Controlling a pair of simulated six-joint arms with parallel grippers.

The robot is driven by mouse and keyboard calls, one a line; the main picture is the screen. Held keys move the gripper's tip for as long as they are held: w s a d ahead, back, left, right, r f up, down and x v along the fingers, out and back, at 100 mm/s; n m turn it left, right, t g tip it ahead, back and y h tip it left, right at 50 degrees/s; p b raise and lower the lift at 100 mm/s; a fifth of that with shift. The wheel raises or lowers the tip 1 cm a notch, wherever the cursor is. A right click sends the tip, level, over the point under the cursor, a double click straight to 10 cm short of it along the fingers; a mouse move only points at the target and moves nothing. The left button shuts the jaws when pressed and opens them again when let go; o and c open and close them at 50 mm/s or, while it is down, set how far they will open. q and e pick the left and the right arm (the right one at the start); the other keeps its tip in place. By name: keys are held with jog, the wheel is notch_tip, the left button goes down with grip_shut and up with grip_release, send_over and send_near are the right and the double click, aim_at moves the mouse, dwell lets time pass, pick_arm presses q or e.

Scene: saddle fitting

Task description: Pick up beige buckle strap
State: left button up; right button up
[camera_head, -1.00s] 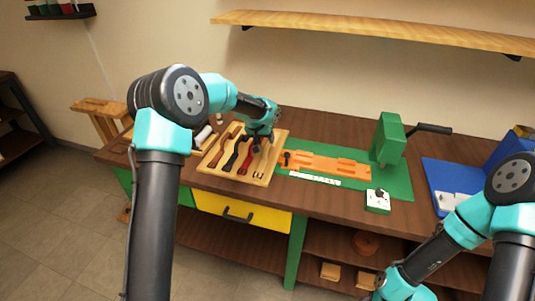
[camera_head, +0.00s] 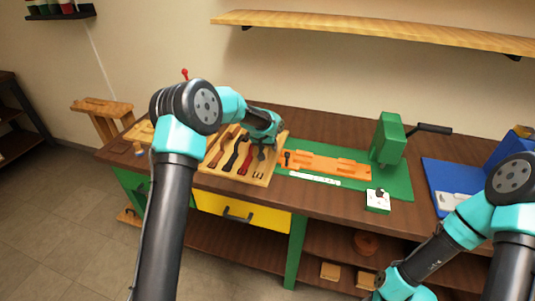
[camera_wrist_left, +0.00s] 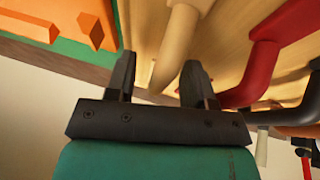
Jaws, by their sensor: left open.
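The beige buckle strap (camera_wrist_left: 178,45) shows in the left wrist view as a pale, rounded length, running down between the fingers of my left gripper (camera_wrist_left: 158,78). The fingers stand apart on either side of it; I cannot tell whether they touch it. In the head view my left gripper (camera_head: 261,150) is over the right part of the wooden tray (camera_head: 230,177) and hides most of the beige strap. A red strap (camera_wrist_left: 265,65) lies to its right in the wrist view.
Dark brown, black (camera_head: 232,156) and red (camera_head: 246,160) straps lie in the tray. Right of it is a green mat (camera_head: 395,182) with an orange fixture (camera_head: 325,165) and a green press (camera_head: 388,138). A white box with a knob (camera_head: 377,201) stands in front.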

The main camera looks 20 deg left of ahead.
dwell(0.4)
pick_arm(q)
grip_shut()
